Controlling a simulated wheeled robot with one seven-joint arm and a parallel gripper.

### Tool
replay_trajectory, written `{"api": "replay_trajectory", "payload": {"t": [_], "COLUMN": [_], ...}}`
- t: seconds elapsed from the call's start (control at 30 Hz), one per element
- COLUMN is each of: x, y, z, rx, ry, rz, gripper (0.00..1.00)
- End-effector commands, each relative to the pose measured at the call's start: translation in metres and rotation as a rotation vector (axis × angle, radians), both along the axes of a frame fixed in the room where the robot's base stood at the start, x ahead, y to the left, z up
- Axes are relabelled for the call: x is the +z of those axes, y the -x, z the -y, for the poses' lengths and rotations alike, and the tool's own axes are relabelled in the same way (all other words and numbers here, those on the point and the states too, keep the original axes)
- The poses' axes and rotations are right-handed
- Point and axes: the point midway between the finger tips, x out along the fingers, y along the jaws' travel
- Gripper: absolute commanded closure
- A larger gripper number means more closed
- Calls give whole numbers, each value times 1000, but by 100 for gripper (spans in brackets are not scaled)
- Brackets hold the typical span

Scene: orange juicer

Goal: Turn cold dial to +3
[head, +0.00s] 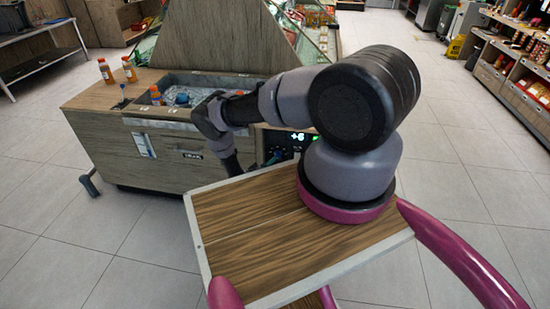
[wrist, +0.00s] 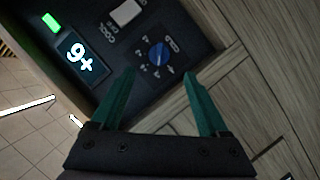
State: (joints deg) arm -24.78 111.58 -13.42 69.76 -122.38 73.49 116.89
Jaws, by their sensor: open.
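The cold dial (wrist: 159,54) is a round blue knob on a black control panel (wrist: 185,25), with small markings around it. The dial shows just beyond and between the fingertips, with nothing held. I cannot tell whether the tips touch the panel.
A white rocker switch (wrist: 126,12) and a green light (wrist: 50,22) sit on the panel. Wooden cabinet surface (wrist: 245,90) surrounds it. In the head view, bottles (head: 105,72) stand on the wooden counter (head: 95,97) beside an open bin (head: 205,80). Floor around is clear.

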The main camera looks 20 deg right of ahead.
Motion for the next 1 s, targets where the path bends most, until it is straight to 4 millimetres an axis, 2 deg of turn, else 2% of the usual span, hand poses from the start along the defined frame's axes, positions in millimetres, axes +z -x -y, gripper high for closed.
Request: {"api": "replay_trajectory", "payload": {"t": [0.2, 0.4, 0.6, 0.87, 0.9, 0.97, 1.0], "x": [-11, -20, -24, -24, -24, -24, -24], "y": [-25, -45, -55, -56, -56, -56, -56], "z": [34, 57, 68, 69, 69, 69, 69], "rx": [-5, -6, -3, -2, -2, -2, -2], "ry": [1, -1, 0, 1, 1, 1, 1], "rz": [0, 3, 0, 0, 0, 0, 0], "gripper": [22, 22, 22, 22, 26, 48, 64]}}
